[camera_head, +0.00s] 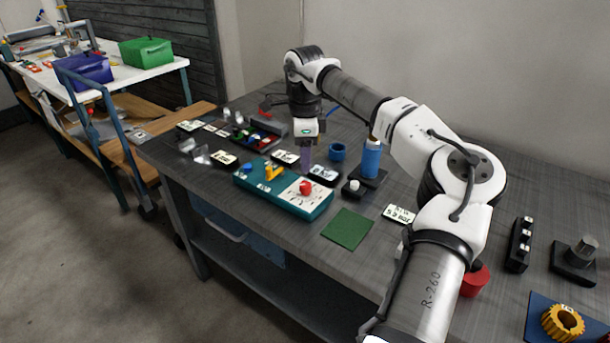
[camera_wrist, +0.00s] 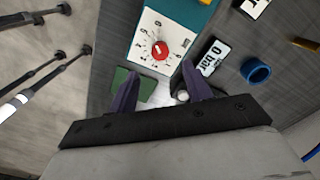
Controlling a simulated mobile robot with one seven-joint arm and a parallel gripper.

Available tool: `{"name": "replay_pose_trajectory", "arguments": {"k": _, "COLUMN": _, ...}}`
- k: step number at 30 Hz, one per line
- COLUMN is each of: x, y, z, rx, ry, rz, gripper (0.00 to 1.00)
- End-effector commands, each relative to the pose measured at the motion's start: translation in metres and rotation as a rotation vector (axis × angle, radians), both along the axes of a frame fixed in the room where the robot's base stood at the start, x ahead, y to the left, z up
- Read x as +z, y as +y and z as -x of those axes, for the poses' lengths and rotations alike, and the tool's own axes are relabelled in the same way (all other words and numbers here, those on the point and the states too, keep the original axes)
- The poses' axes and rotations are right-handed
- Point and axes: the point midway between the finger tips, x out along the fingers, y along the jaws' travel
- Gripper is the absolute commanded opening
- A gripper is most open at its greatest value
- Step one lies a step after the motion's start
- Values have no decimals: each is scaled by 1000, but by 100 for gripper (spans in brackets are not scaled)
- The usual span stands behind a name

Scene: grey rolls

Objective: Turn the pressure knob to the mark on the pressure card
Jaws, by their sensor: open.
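The pressure knob is red (camera_head: 305,187), on a white dial plate with marks at the right end of a teal box (camera_head: 262,189). In the wrist view the knob (camera_wrist: 160,50) sits just ahead of my fingertips; its pointer direction is too small to read surely. A white card, seemingly the pressure card (camera_head: 323,174), lies behind the box; in the wrist view this card (camera_wrist: 214,57) ends in "bar", its number unclear. My gripper (camera_head: 306,168) points down with purple fingers, near the box's back side. In the wrist view my gripper (camera_wrist: 160,75) is open and empty, apart from the knob.
A yellow lever (camera_head: 274,172) stands on the box's left part. A blue ring (camera_head: 337,152) and a blue cylinder (camera_head: 371,160) stand to the right of my gripper. A green mat (camera_head: 347,229) lies in front. Several other cards and small parts lie around the bench.

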Motion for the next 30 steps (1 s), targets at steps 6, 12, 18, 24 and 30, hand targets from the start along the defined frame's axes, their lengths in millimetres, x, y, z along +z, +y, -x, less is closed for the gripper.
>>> {"name": "replay_pose_trajectory", "arguments": {"k": 6, "x": 39, "y": 0, "z": 0, "rx": -1, "ry": -1, "rz": 0, "gripper": 49}}
{"name": "replay_pose_trajectory", "arguments": {"k": 12, "x": 52, "y": 0, "z": 0, "rx": 0, "ry": 0, "rz": -1, "gripper": 49}}
{"name": "replay_pose_trajectory", "arguments": {"k": 18, "x": 53, "y": 0, "z": 0, "rx": 0, "ry": 1, "rz": -1, "gripper": 49}}
{"name": "replay_pose_trajectory", "arguments": {"k": 24, "x": 49, "y": 13, "z": 1, "rx": 17, "ry": 2, "rz": -23, "gripper": 49}}
{"name": "replay_pose_trajectory", "arguments": {"k": 30, "x": 27, "y": 118, "z": 23, "rx": 143, "ry": 28, "rz": -229, "gripper": 49}}
